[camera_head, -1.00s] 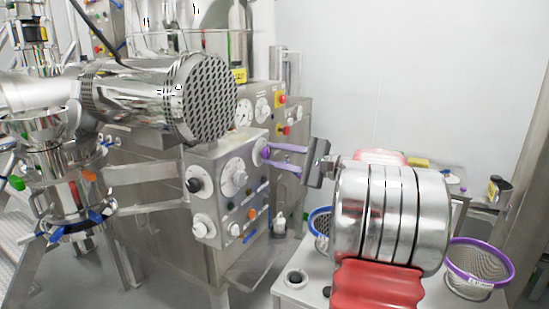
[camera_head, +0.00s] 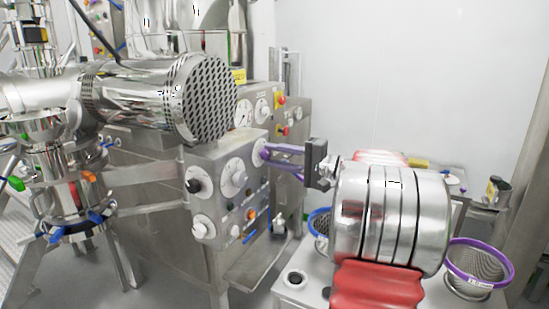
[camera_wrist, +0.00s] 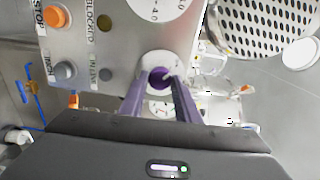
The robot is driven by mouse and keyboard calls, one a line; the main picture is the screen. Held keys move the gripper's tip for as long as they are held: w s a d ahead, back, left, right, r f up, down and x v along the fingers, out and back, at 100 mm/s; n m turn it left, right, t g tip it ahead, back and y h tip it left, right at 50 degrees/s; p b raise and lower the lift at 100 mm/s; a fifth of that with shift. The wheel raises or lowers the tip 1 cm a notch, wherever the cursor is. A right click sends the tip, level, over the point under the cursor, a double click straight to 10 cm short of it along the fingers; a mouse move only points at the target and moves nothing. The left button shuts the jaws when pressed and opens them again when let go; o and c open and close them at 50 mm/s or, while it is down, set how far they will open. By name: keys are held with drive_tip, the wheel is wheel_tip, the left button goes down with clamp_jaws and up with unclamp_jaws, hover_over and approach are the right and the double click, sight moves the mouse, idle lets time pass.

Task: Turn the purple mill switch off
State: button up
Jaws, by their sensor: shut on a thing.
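The purple mill switch (camera_wrist: 160,76) is a small round purple knob on a pale round plate on the steel control panel. In the wrist view it sits between the tips of my gripper's two purple fingers. My gripper (camera_wrist: 161,84) is shut on the knob, with both fingertips touching its sides. In the head view my gripper (camera_head: 262,150) reaches the panel's upper right edge from the right, and its fingers hide most of the knob. The exact angle of the knob is hard to read.
The control panel (camera_head: 215,212) carries other knobs and dials, a black knob (camera_head: 193,186) and an orange button (camera_wrist: 56,16). A perforated steel motor cover (camera_head: 203,98) stands out above the panel. A purple-rimmed sieve basket (camera_head: 484,262) sits on the bench at the lower right.

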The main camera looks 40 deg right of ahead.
drive_tip(key=shift+f, duration=0.25)
drive_tip(key=o, duration=0.7)
drive_tip(key=shift+c, duration=0.2)
drive_tip(key=o, duration=0.4)
drive_tip(key=shift+r, duration=0.1)
drive_tip(key=v, duration=1.3)
drive_tip(key=shift+s+d, duration=0.1)
drive_tip(key=shift+s, duration=0.3)
